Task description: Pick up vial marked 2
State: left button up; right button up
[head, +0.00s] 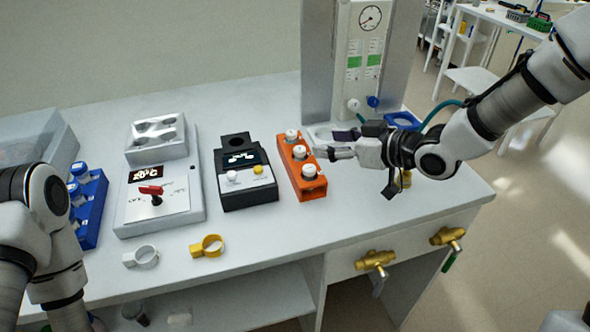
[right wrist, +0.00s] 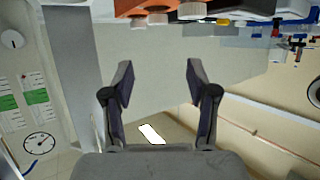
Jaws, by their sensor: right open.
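An orange rack (head: 313,188) stands on the bench right of centre and holds three white-capped vials in a row: a back vial (head: 292,135), a middle vial (head: 299,152) and a front vial (head: 310,170). I cannot read any number on them. My right gripper (head: 333,145) is open and empty, just right of the rack. In the right wrist view, the gripper (right wrist: 161,82) has its fingers wide apart, and the orange rack (right wrist: 145,5) with its caps shows at the top edge, beyond the fingertips. My left arm shows at the left; its gripper is out of view.
A black device (head: 246,190) and a white control box (head: 158,200) with a red knob stand left of the rack. A blue rack (head: 92,205) is farther left. A gauge panel (head: 362,60) rises behind my right gripper. White and yellow rings (head: 208,246) lie in front.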

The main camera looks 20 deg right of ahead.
aim_at(302, 150)
jog(key=f, duration=0.2)
jog(key=w+b, duration=0.1)
jog(key=shift+a+f, duration=0.35)
jog(key=shift+f, duration=0.05)
jog(key=shift+x, duration=0.85)
jog(key=x, duration=0.5)
jog(key=shift+w+f, duration=0.3)
jog(key=shift+w, duration=0.05)
jog(key=shift+s+r, duration=0.1)
jog(key=shift+s, duration=0.05)
jog(key=shift+c, duration=0.3)
grip_shut()
